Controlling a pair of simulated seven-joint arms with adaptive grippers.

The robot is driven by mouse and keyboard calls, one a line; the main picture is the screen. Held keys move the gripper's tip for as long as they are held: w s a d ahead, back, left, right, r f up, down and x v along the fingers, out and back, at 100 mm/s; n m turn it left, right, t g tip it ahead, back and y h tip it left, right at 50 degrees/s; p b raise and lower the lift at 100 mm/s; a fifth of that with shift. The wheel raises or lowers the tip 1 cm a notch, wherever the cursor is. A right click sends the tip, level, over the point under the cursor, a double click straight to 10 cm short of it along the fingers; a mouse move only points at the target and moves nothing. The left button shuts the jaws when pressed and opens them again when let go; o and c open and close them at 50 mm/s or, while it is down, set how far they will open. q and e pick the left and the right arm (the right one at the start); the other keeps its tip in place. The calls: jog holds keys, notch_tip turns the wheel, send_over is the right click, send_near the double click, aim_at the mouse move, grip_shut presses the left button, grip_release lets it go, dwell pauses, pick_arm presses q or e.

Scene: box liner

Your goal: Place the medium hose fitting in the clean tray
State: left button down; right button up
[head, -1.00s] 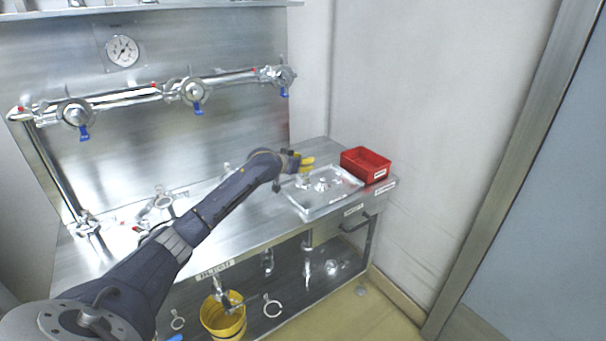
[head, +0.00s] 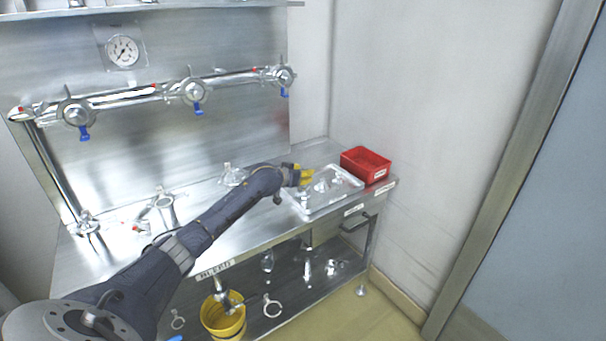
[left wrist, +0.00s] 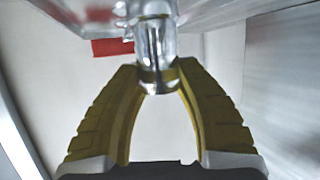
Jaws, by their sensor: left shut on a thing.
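My left gripper (head: 306,175) is over the left part of the clear tray (head: 331,208) on the steel bench. In the left wrist view its yellow fingers (left wrist: 158,72) are closed on a shiny metal fitting (left wrist: 153,40). In the head view the held fitting is small and hard to tell from the tray's contents. Other shiny metal pieces (head: 325,185) lie in the tray. Whether the held fitting touches the tray floor cannot be told. My right gripper is in neither view.
A red bin (head: 366,163) stands right behind the tray and also shows in the left wrist view (left wrist: 112,47). A metal part (head: 232,175) stands on the bench behind my arm. A yellow bucket (head: 222,318) is below.

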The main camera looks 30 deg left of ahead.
pick_arm(q)
jog(key=c, duration=0.9)
grip_release()
jog(key=shift+f, duration=0.1)
